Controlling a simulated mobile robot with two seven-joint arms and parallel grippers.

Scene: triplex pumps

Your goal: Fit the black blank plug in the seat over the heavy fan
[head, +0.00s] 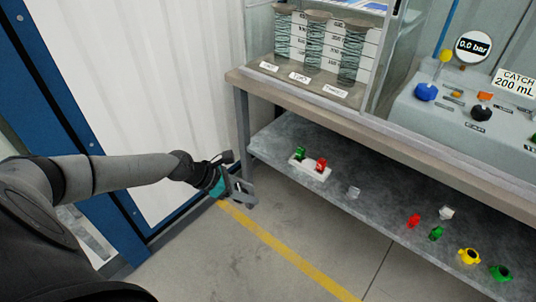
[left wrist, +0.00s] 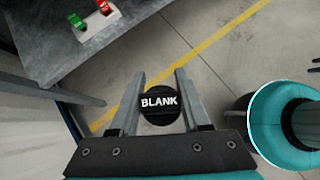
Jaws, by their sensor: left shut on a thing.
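My left gripper (head: 240,192) is in front of the workbench's left end, above the floor. In the left wrist view the left gripper (left wrist: 160,76) has its fingers on either side of a round black plug (left wrist: 160,104) marked BLANK and is shut on it. In the head view I cannot make out the plug apart from the dark gripper. Three springy columns (head: 313,45) stand in a clear case on the bench top, each with a small white label too blurred to read surely. I cannot tell which is the heavy fan, nor make out its seat. My right gripper is out of view.
The grey lower shelf (head: 272,140) holds a white block (head: 311,171) with green and red pieces, and several loose coloured fittings. The bench top edge (head: 300,95) overhangs it. A grey console (head: 460,120) with a gauge (head: 474,46) stands right. Floor below is clear.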

